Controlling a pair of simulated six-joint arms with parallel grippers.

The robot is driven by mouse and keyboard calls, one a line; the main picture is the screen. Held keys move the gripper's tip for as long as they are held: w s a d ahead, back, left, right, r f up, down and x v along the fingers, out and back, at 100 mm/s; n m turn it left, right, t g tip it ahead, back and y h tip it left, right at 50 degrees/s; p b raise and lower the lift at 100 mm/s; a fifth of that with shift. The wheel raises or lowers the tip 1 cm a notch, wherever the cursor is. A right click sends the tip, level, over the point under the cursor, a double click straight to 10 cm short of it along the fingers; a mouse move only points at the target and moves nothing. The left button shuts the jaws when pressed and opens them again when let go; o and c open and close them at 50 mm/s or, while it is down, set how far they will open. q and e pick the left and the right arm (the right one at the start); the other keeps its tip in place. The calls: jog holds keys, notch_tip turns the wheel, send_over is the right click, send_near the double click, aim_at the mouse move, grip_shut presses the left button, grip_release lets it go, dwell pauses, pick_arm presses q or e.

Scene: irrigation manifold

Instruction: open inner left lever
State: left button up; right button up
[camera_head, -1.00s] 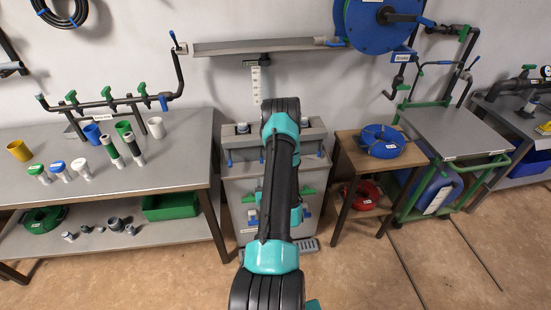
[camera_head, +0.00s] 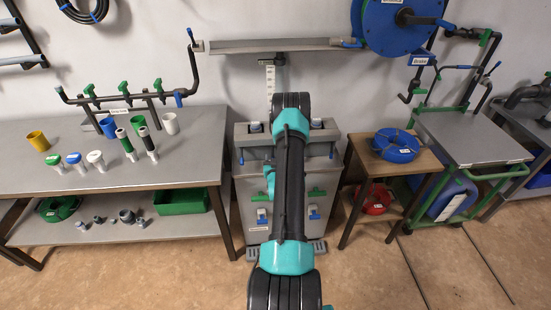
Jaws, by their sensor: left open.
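A grey cabinet (camera_head: 247,190) stands on the floor against the wall. I cannot tell which of these is the inner left lever. My left arm, black and teal, stretches up the middle of the head view and covers the cabinet's centre. My left gripper is open but mostly hidden behind the arm links, and I see no contact with a lever. My right gripper is out of view.
A grey bench (camera_head: 190,172) with a pipe manifold, cups and fittings stands at the left. A wooden side table (camera_head: 421,160) holds a blue hose coil (camera_head: 396,146). A green-framed cart (camera_head: 470,140) stands right of it. The floor in front is clear.

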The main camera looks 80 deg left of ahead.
pick_arm(q)
jog(key=shift+a, duration=0.5)
grip_shut()
